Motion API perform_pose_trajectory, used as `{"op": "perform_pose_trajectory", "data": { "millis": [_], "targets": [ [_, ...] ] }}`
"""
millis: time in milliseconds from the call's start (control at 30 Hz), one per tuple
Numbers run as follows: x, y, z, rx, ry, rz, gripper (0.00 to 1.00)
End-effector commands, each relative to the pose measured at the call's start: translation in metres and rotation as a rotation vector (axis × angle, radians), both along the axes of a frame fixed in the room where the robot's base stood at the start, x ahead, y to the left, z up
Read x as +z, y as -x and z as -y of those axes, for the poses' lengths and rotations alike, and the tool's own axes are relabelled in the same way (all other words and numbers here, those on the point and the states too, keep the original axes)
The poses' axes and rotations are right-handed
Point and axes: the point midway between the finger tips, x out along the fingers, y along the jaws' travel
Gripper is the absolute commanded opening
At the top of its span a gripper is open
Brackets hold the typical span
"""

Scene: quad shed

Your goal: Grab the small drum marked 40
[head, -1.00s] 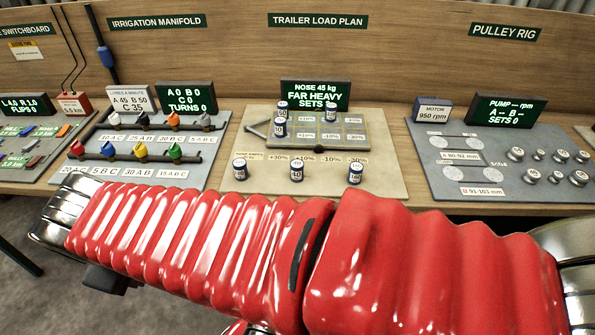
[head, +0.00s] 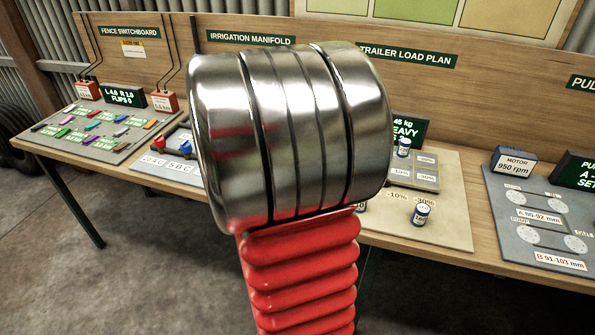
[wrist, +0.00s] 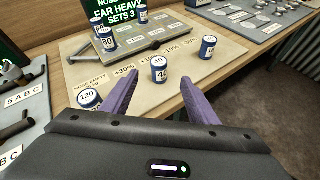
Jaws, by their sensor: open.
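The small drum marked 40 (wrist: 159,70) stands upright on the beige trailer board, white-topped with blue bands. In the wrist view my gripper (wrist: 159,78) is open, its two purple fingers spread left and right of the drum's line. The drum appears centred between the fingertips, and nothing is held. I cannot tell whether the tips reach past it. In the head view my arm covers the gripper and most of this part of the board; only a sliver of a drum shows at my arm's edge.
A drum marked 120 (wrist: 89,98) stands close outside the left finger. A drum marked 160 (wrist: 208,47) stands farther right, also in the head view (head: 421,213). More drums (wrist: 107,40) are on the grey trailer deck (wrist: 150,42) behind. Bare board lies between the standing drums.

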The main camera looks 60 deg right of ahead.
Motion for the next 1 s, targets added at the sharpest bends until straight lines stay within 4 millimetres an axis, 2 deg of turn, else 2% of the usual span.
{"op": "perform_pose_trajectory", "data": {
  "millis": [100,233,667,1000],
  "targets": [
    [-0.013,0.009,0.017,0.055,-0.008,-0.11,0.54],
    [-0.019,0.012,0.025,0.095,-0.011,-0.167,0.54],
    [-0.019,0.012,0.029,0.102,-0.01,-0.176,0.54],
    [-0.033,0.023,0.059,0.098,-0.011,-0.176,0.54]
  ]
}}
